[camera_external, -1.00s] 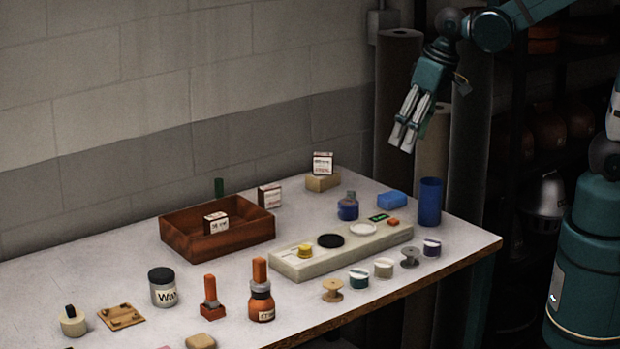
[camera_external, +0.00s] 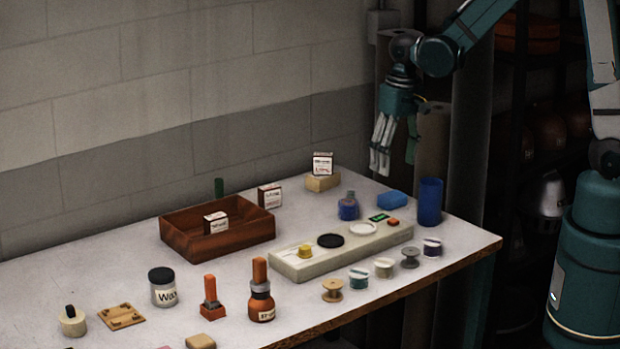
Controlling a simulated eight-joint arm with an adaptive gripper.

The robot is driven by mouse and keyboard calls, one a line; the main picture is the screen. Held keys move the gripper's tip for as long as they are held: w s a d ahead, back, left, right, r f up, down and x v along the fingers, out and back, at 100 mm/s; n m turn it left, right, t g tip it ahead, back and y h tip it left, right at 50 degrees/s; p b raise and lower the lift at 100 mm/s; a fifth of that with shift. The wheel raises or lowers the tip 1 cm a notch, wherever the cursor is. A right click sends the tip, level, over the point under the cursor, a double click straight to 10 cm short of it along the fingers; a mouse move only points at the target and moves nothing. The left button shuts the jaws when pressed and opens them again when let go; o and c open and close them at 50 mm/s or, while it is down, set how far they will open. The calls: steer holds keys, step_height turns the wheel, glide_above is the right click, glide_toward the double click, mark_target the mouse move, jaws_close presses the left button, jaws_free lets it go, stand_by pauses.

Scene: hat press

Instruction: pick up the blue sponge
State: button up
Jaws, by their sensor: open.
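The blue sponge (camera_external: 392,200) is a small bright blue block lying flat on the white table, towards its back right. A dark blue cup (camera_external: 430,202) stands just to its right. My gripper (camera_external: 381,172) hangs above the sponge and a little to its left in the picture, with its fingers pointing down. It is open and holds nothing. A gap shows between the fingertips and the sponge. The exact height above the sponge is hard to tell from this single view.
A blue bottle (camera_external: 348,206) stands left of the sponge. In front lies a pale slab (camera_external: 290,268) with small discs on it. A small box (camera_external: 322,163) sits on a tan block behind. Several spools line the front edge. A wooden tray (camera_external: 240,243) is further left.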

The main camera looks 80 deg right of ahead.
mark_target(393, 195)
steer(key=shift+m+g, duration=0.4)
steer(key=shift+m, duration=0.1)
steer(key=shift+d+f, duration=0.8)
steer(key=shift+f, duration=0.15)
steer(key=shift+d+f, duration=0.75)
steer(key=shift+f, duration=0.2)
steer(key=shift+f, duration=1.3)
steer(key=shift+d+f+b, duration=0.1)
steer(key=shift+f+b, duration=0.4)
steer(key=shift+f, duration=2.1)
steer(key=shift+w, duration=0.1)
steer(key=shift+c, duration=0.2)
steer(key=c, duration=0.7)
